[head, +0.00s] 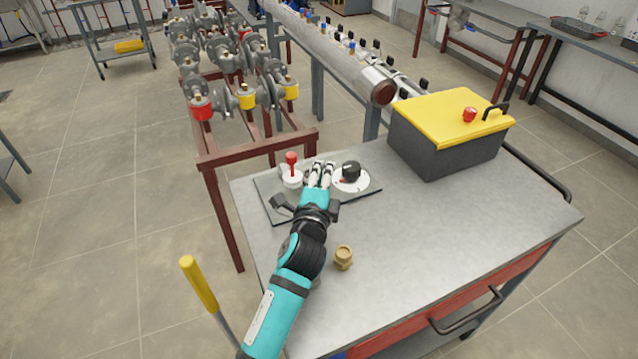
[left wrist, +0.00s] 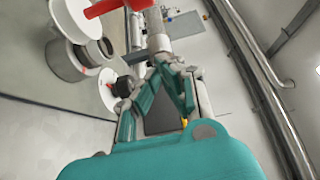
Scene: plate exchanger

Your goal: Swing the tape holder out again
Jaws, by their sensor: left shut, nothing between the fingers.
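A dark plate (head: 268,188) lies on the cart top. On it stand a white round part with a red-knobbed upright (head: 291,160), a dial with a black knob (head: 351,172), and a dark angled piece at the front left. I cannot tell for sure which part is the tape holder. My left gripper (head: 320,174) is shut and empty, low over the plate between the red-knobbed part and the dial. In the left wrist view its fingers (left wrist: 160,62) close together beside white discs (left wrist: 76,16) and a red handle (left wrist: 104,8). Contact is unclear. My right gripper is out of view.
A brass fitting (head: 343,258) stands on the cart top (head: 440,240). A black case with a yellow lid (head: 440,115) stands at the back right. A pipe frame (head: 250,150) stands behind the cart. The cart's right front is clear.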

